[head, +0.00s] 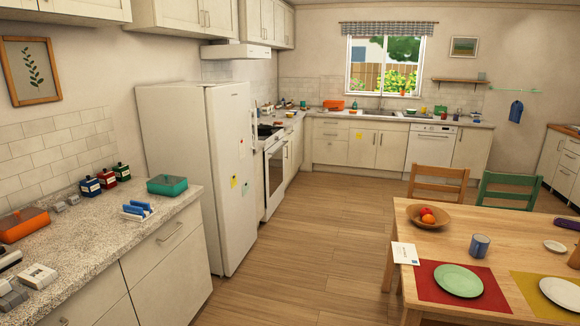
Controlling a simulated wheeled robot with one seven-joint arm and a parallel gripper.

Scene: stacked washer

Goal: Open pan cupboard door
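No label shows which door is the pan cupboard door. Pale base cupboard doors stand under the far counter: a left door (330,148), a pair below the sink (376,149), and one at the right (471,149). A narrow cupboard (293,155) sits beyond the oven, seen at a steep angle. A pale cupboard front (170,272) with a bar handle stands under the near left counter. Wall cupboards (185,15) hang above the fridge. All these fronts look shut. My gripper is not in view.
A white fridge (208,165) and an oven (273,175) line the left side. A dining table (420,215) with chairs (437,185) fills the right foreground. The wooden floor (320,230) between is clear to the far counter. A white dishwasher (431,148) is shut.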

